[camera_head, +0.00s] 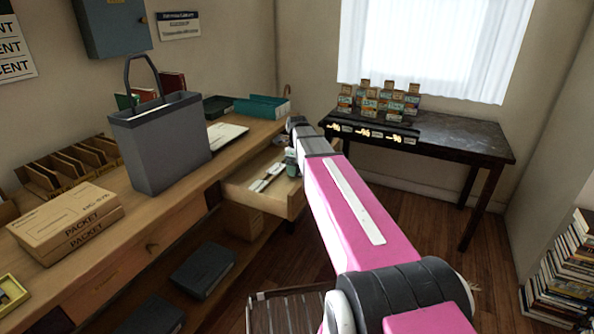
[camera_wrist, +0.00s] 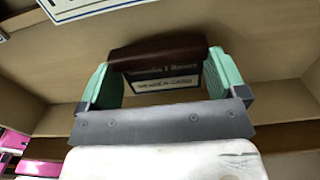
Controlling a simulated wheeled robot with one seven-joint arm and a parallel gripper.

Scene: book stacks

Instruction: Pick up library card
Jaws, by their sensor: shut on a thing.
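In the head view, my gripper (camera_head: 291,165) is at the open desk drawer (camera_head: 275,201), and the card cannot be made out there.
The drawer also holds pale flat items (camera_head: 265,178). A grey bag (camera_head: 160,140), packets (camera_head: 68,218) and a teal tray (camera_head: 262,107) stand on the wooden desk. A dark table (camera_head: 455,135) with small boxes stands at the back right. Books (camera_head: 560,280) are stacked at the right.

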